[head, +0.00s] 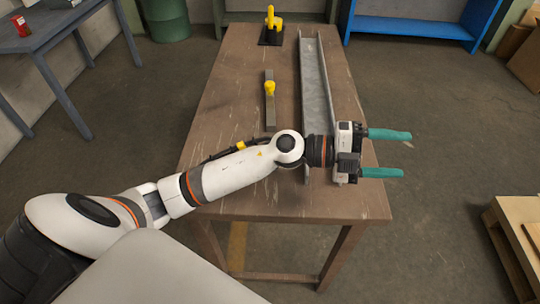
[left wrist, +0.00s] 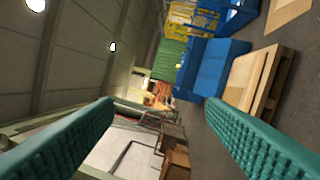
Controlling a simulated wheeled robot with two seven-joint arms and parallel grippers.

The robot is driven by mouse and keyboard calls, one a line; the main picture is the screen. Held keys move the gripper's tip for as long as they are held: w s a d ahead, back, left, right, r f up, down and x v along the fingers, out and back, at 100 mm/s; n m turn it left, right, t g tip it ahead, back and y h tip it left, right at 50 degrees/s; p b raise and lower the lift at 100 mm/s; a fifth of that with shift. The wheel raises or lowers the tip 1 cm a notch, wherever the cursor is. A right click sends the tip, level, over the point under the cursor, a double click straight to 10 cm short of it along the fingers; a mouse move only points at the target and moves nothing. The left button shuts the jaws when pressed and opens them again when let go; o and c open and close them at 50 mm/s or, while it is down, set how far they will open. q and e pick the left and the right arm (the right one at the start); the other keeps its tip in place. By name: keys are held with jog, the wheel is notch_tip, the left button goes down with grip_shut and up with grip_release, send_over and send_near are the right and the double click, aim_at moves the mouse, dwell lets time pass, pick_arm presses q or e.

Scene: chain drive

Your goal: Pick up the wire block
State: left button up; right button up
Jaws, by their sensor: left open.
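On the brown table (head: 236,64) lies a narrow grey bar (head: 270,112) with a yellow knob (head: 270,88) on it. Farther back stands a yellow upright piece (head: 270,20) on a black base (head: 271,38). I cannot tell which of these is the wire block. My left gripper (head: 406,154) is open and empty, with its teal fingers pointing right past the table's right edge, well away from both pieces. In the left wrist view the open fingers (left wrist: 158,105) have nothing between them. My right gripper is not in view.
A long grey metal channel (head: 316,85) runs along the table's right side, partly under my left wrist. A blue shelf unit (head: 415,27) stands behind, a green drum (head: 166,18) at back left. A wooden pallet (head: 512,232) is at right. The table's left side is mostly clear.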

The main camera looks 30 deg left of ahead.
pick_arm(q)
jog(key=w+a+f+m+g+y, duration=0.2)
jog(key=a+f+m+g+y, duration=0.3)
jog(key=a+f+y, duration=0.45)
jog(key=a+n+g+y, duration=0.1)
jog(key=a+y, duration=0.1)
jog(key=a, duration=0.4)
jog(key=w+a+n+y, duration=0.1)
jog(key=a+y, duration=0.2)
jog(key=a, duration=0.4)
jog(key=a+n+g+y, duration=0.1)
jog(key=a+y, duration=0.2)
jog(key=a, duration=0.3)
jog(key=shift+w+a+r+n+g, duration=0.1)
jog(key=shift+w+a+n+g, duration=0.05)
jog(key=shift+a+n+g, duration=0.2)
notch_tip(320, 180, down, 6)
jog(key=shift+p, duration=1.05)
jog(key=shift+d+f+p, duration=0.1)
jog(key=shift+f+p, duration=0.3)
jog(key=shift+f, duration=0.15)
jog(key=f, duration=0.1)
jog(key=f+p, duration=0.1)
jog(key=f, duration=0.1)
jog(key=shift+s+d+f+p, duration=0.15)
jog(key=shift+s+f+p, duration=0.1)
jog(key=shift+f+p, duration=0.1)
jog(key=shift+f, duration=0.45)
jog(key=c, duration=1.2)
